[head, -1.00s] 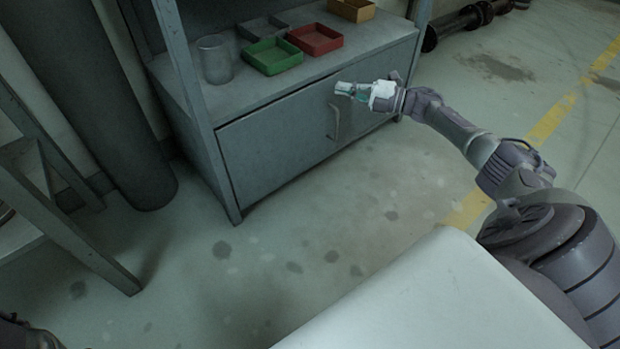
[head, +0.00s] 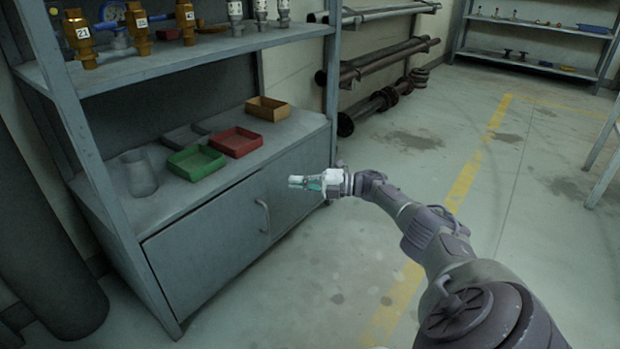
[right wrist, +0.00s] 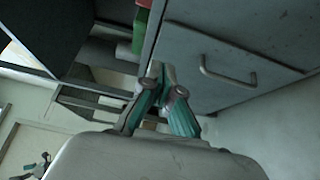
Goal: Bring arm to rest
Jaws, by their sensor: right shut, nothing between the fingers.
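My right arm comes in from the lower right in the head view. Its gripper (head: 305,182) is held out in front of the grey cabinet, at about the height of the cabinet door, and looks apart from it. The fingers are together with nothing between them. The right wrist view shows the same teal fingers (right wrist: 163,88) closed at the tips, with the cabinet front and its handle (right wrist: 228,76) beyond them. My left gripper is not in view.
Brass valves (head: 138,28) stand on the shelf above. Pipes (head: 385,62) lie along the back wall. The floor right of the arm is clear.

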